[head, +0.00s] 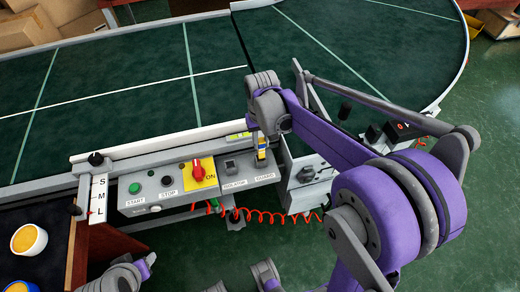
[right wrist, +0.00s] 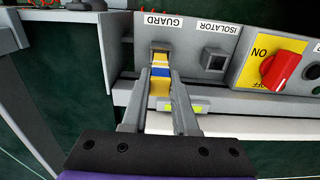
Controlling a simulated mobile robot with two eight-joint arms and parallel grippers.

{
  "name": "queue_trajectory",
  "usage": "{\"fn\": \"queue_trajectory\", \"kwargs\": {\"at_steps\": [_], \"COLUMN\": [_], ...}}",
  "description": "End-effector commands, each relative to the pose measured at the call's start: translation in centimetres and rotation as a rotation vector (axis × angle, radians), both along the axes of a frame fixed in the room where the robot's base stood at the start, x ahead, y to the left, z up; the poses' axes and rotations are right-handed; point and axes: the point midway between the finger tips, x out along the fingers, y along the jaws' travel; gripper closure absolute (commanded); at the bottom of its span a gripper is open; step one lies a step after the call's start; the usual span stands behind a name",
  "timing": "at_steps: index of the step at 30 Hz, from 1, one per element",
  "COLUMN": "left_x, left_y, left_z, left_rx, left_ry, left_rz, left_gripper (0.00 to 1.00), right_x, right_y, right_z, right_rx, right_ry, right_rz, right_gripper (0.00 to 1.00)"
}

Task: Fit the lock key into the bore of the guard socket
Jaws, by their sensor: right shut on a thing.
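The lock key (right wrist: 160,72), yellow with a blue band, is between the fingers of my right gripper (right wrist: 160,80), which is shut on it. In the head view the key (head: 262,157) shows below the same gripper (head: 261,140). The guard socket (right wrist: 159,47) is a grey square block on the panel, above the GUARD label in the head view. The key's far end is at the socket's mouth, in line with it. I cannot tell whether it is inside the bore or how deep. Part of my left gripper (head: 146,263) shows low in the head view; its jaw opening is unclear.
The control panel (head: 150,207) carries START and STOP buttons, a red switch (head: 198,171) and the isolator socket (head: 232,168) beside the guard socket. A red coiled cord (head: 265,214) hangs below. The green conveyor (head: 140,110) lies behind.

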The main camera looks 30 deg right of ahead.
Motion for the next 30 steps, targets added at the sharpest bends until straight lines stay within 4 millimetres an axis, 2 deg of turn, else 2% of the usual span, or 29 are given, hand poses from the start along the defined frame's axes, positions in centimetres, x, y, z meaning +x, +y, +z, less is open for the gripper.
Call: {"fn": "queue_trajectory", "kwargs": {"at_steps": [10,22,23,24,27,30], "left_x": [0.0,-0.1,-0.1,-0.1,-0.1,-0.1], "left_y": [0.0,0.0,0.0,0.0,0.0,0.0], "left_z": [-0.6,-0.9,-0.8,-0.8,-0.8,-0.8], "left_rx": [0.000,0.000,0.000,0.000,0.000,0.000], "left_ry": [0.002,0.003,0.003,0.002,0.002,0.002], "left_rz": [0.000,0.000,0.000,0.000,0.000,0.000], "left_gripper": [0.50,0.50,0.50,0.50,0.50,0.50], "right_x": [0.0,0.0,0.0,0.0,0.0,0.0], "right_y": [0.0,0.0,0.0,0.0,0.0,0.0], "right_z": [-3.9,-4.5,-4.4,-4.4,-4.3,-4.3], "right_rx": [0.000,0.000,0.000,0.000,0.000,0.000], "right_ry": [0.000,0.000,0.000,0.000,0.000,0.000], "right_rz": [0.000,0.000,0.000,0.000,0.000,0.000], "right_gripper": [1.00,1.00,0.67,0.60,0.43,0.43]}}
